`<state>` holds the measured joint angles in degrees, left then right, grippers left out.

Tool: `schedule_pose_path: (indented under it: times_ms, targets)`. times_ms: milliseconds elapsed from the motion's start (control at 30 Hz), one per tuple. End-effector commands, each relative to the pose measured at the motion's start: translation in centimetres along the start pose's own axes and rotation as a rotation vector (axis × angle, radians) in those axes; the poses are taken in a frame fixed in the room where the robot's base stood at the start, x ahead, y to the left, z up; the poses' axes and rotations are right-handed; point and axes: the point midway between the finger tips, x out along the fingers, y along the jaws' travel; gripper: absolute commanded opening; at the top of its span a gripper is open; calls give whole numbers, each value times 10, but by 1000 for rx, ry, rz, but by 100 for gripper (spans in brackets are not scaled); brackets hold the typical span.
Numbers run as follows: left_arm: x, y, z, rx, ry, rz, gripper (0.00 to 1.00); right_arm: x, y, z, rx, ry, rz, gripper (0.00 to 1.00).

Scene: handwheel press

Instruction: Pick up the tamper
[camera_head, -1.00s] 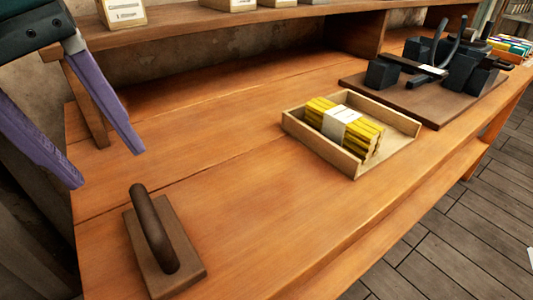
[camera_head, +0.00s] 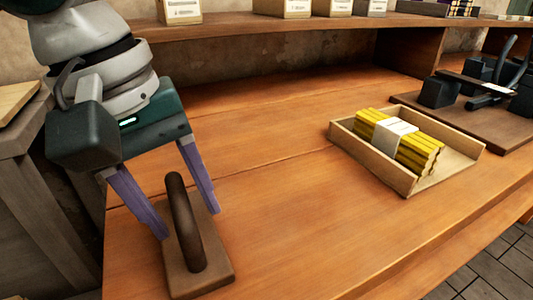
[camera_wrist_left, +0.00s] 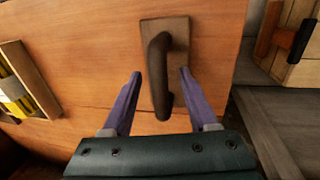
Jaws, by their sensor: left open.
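The tamper (camera_head: 188,230) is a brown block with a dark upright loop handle. It stands on the wooden bench at the front left in the head view. It also shows in the left wrist view (camera_wrist_left: 163,62). My left gripper (camera_head: 190,222) is open, with purple fingers pointing down at the tamper. In the left wrist view the fingers (camera_wrist_left: 160,72) lie on either side of the handle's near end, with a gap on both sides. I cannot tell from the pictures how far the fingertips are above the base. My right gripper is not in view.
A wooden tray (camera_head: 398,178) holding a bundle of yellow sticks (camera_head: 402,140) stands to the right on the bench. A dark press on a board (camera_head: 468,122) is farther right. A shelf (camera_head: 300,28) with boxes runs along the back. The bench between tamper and tray is clear.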

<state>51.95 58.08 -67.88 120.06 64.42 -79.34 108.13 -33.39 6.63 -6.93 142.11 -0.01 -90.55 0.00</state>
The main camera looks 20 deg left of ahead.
Motion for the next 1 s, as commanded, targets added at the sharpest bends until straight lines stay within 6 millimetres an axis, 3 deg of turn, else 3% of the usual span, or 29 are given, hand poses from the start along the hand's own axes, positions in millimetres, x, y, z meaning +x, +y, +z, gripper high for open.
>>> schedule_pose_path:
  times_ms: [100,600,1000]
  targets:
    - [0,0,0,0,0,0,57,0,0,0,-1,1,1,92]
    - [-1,0,0,0,0,1,1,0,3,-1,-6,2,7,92]
    - [-1,1,0,0,1,2,0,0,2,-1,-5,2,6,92]
